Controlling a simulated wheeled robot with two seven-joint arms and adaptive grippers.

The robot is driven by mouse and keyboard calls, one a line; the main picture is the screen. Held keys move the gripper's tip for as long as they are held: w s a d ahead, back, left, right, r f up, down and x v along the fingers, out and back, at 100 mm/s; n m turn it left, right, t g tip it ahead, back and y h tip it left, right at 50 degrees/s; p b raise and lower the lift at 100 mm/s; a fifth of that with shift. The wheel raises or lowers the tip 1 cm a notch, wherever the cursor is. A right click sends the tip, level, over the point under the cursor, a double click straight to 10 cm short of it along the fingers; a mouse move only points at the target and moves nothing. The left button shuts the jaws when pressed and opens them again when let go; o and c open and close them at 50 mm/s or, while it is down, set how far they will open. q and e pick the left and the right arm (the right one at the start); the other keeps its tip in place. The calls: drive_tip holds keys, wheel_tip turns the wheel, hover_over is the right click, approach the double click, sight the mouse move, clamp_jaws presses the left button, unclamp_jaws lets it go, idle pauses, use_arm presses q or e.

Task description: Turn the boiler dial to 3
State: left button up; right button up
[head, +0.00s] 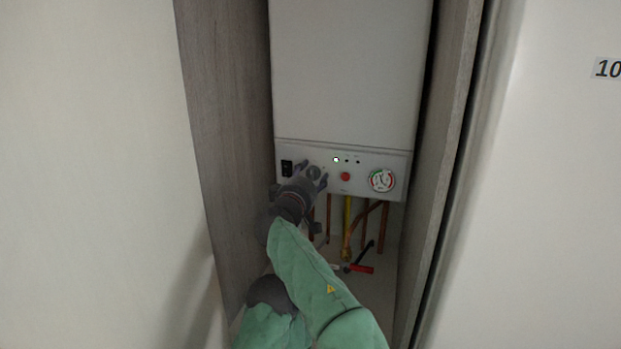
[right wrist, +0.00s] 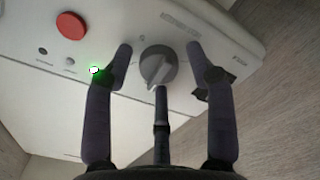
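The boiler (head: 350,70) is a white box in a narrow grey wooden niche. Its dial is a round grey knob (right wrist: 158,67) with a raised ridge, on the lower front panel; in the head view it shows small and partly covered behind my right gripper (head: 312,172). In the right wrist view my right gripper (right wrist: 158,55) is open, with one finger on each side of the dial and gaps to it. A third finger points at the dial's rim; I cannot tell whether it touches. The dial's numbers are not readable. My left gripper is out of view.
Copper and yellow pipes (head: 347,215) and a red-handled valve (head: 360,268) are below. Niche walls stand close on both sides.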

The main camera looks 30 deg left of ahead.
drive_tip(key=shift+s, duration=0.15)
drive_tip(key=shift+s+d+r, duration=0.1)
drive_tip(key=shift+s+d, duration=0.1)
drive_tip(key=shift+s, duration=0.45)
drive_tip(key=v, duration=1)
drive_tip(key=shift+s, duration=0.2)
